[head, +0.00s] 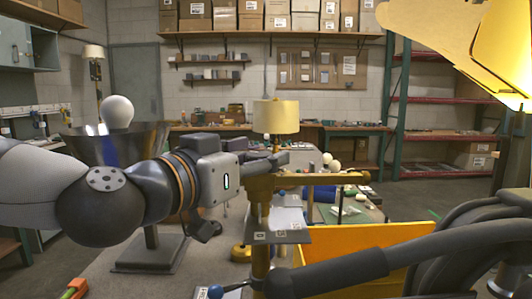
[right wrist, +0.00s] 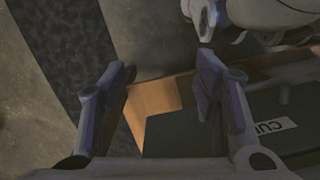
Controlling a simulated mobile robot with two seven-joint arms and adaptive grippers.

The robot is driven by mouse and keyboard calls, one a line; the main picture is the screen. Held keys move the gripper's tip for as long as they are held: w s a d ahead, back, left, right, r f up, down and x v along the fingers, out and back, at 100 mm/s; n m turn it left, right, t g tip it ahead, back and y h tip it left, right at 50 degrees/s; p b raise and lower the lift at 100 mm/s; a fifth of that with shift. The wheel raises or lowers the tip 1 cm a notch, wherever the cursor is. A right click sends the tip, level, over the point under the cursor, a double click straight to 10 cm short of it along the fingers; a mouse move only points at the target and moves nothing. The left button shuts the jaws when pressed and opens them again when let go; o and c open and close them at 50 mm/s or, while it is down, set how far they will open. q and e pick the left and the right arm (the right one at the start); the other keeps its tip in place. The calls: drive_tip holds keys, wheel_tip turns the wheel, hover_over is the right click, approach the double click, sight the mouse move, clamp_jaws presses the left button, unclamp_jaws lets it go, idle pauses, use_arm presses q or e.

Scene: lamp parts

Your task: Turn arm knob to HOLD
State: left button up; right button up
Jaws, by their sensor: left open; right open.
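A brass post (head: 261,222) stands in the middle of the head view, with a brass bar (head: 325,179) reaching right from its top. A dark plate (head: 285,237) with small white labels sits on the post; the labels are too small to read. My left gripper (head: 275,160) is open at the top of the post, its fingers partly hidden and seen side-on; I cannot tell whether they touch it. I cannot make out the arm knob for certain. My right gripper (right wrist: 162,80) is open and empty in the right wrist view.
A yellow-orange bin (head: 360,247) stands right of the post, behind a dark jointed bar (head: 335,270). A dark green box (right wrist: 190,132) with a cut-off label lies below my right gripper. A cream lampshade (head: 276,117) and a white bulb (head: 117,111) stand farther back.

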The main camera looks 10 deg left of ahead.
use_arm(q)
drive_tip(key=shift+s+a, duration=0.1)
drive_tip(key=shift+s, duration=0.1)
use_arm(e)
drive_tip(key=shift+s, duration=0.15)
use_arm(q)
drive_tip(key=c, duration=1.1)
drive_tip(key=shift+w+a+r+m+g+h, duration=0.15)
drive_tip(key=shift+m+g+h, duration=0.15)
drive_tip(key=shift+m+h, duration=0.15)
drive_tip(key=shift+c, duration=0.2)
drive_tip(key=shift+a+m+g+h, duration=0.1)
drive_tip(key=shift+m+g+h, duration=0.35)
drive_tip(key=shift+h, duration=0.4)
drive_tip(key=shift+w+f+m+g+h+b, duration=0.2)
drive_tip(key=shift+f+m+g+h+b, duration=0.15)
drive_tip(key=shift+m+h, duration=0.15)
drive_tip(key=shift+m+g+h+b, duration=0.5)
drive_tip(key=shift+m+g+h, duration=0.2)
drive_tip(key=shift+h, duration=0.2)
drive_tip(key=shift+s+r+g, duration=0.1)
drive_tip(key=shift+g, duration=0.2)
drive_tip(key=shift+r, duration=0.2)
use_arm(e)
drive_tip(key=shift+s+f+g, duration=0.5)
drive_tip(key=shift+s+f, duration=0.6)
drive_tip(key=shift+s, duration=0.1)
use_arm(q)
drive_tip(key=o, duration=1.1)
